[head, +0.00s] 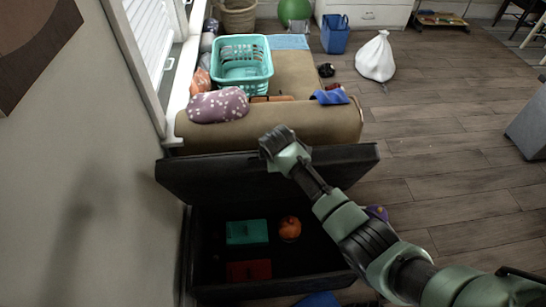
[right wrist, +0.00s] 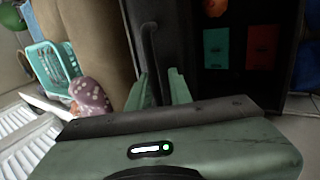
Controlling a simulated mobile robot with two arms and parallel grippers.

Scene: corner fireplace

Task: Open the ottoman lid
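The ottoman (head: 300,288) is a dark box on the floor in front of the sofa. Its black lid (head: 215,178) is tilted up at the back, with the inside exposed. In the head view my right gripper (head: 272,143) is at the lid's top edge. In the right wrist view its fingers (right wrist: 161,85) are apart, with a dark edge of the lid (right wrist: 150,50) at or between them; I cannot tell whether they touch it. My left gripper is not in view.
Inside lie a teal box (head: 247,232), a red box (head: 249,270) and an orange pumpkin (head: 289,229). Behind, the tan sofa (head: 320,122) holds a teal basket (head: 242,70) and a spotted cushion (head: 217,105). A wall is close on the left. The floor on the right is mostly clear.

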